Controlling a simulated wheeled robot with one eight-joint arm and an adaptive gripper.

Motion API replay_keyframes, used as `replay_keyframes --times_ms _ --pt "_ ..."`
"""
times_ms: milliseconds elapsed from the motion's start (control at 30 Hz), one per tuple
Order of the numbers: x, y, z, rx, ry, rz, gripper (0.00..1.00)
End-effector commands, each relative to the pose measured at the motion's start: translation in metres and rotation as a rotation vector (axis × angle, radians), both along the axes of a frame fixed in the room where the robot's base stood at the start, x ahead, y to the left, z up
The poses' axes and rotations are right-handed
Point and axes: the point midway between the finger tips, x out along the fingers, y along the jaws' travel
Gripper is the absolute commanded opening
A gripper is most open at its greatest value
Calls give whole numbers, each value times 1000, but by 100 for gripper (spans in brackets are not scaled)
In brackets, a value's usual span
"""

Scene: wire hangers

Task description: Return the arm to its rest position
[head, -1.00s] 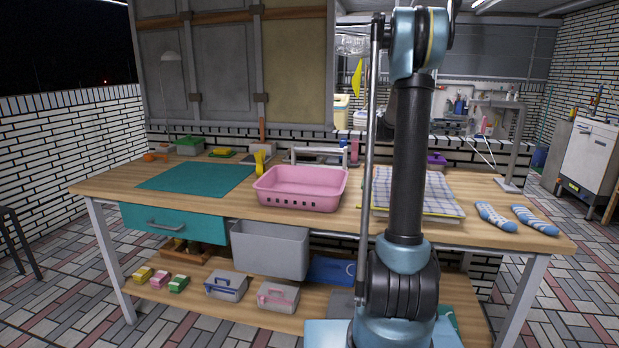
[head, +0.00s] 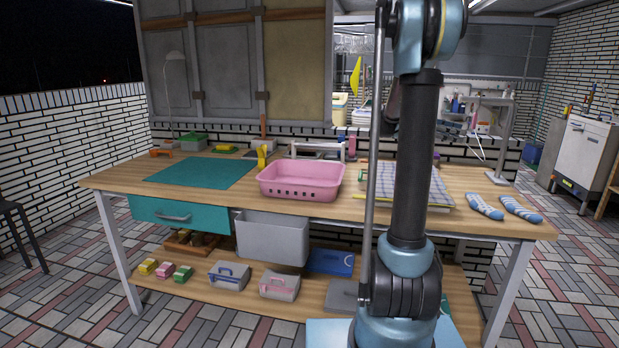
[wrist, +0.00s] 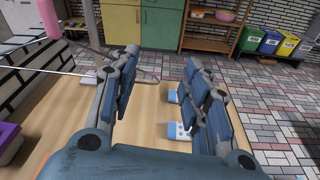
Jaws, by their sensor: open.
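My arm (head: 412,165) stands upright in the head view, in front of the right part of the wooden workbench (head: 330,213). Its upper end runs out at the top edge, and my gripper does not show there. In the wrist view my gripper (wrist: 161,62) is open. Its two jointed fingers stand well apart, with nothing held between them. A strip of wooden bench top (wrist: 148,130) and the tiled floor show beyond the fingers.
On the bench are a pink basket (head: 300,182), a teal mat (head: 200,172), checked cloth (head: 445,188) and striped socks (head: 485,206). A thin metal rod (wrist: 62,73) shows left of the fingers. Floor is clear right of the bench.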

Motion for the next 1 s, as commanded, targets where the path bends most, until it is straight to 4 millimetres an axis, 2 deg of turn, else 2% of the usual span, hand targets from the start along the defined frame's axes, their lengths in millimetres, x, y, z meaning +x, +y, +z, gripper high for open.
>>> replay_keyframes --times_ms 167,467,767,1000 --pt "-27 15 -11 84 -114 7 43" --pt "-91 59 -50 302 -396 -25 43" --pt "-154 114 -99 530 -663 -128 43" --pt "-203 164 -142 711 -851 -261 43"
